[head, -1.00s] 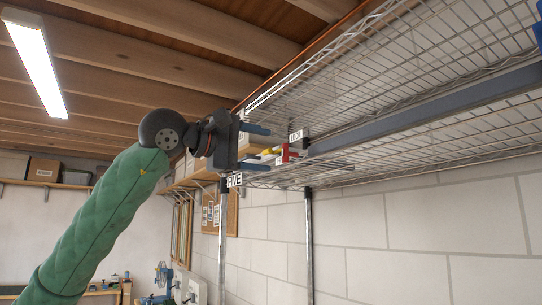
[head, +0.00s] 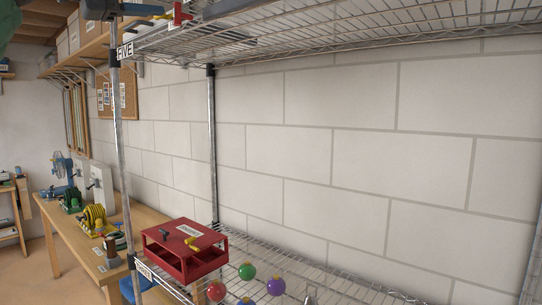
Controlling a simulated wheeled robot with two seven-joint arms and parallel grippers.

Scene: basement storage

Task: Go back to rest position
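Only part of my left gripper (head: 140,9) shows, at the top left edge of the head view. Its dark body and one blue finger are visible, close above the wire shelf labelled FIVE (head: 185,47). The other finger is cut off by the frame, so its opening cannot be told. A bit of my green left arm shows in the top left corner. A red item (head: 181,13) stands on that shelf to the right of the finger. My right gripper is not in view.
A lower wire shelf (head: 345,285) holds a red box (head: 183,262) and several coloured balls, including a green one (head: 247,271) and a purple one (head: 275,286). Metal posts (head: 212,150) carry the shelves. A wooden workbench (head: 72,232) with tools stands at left.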

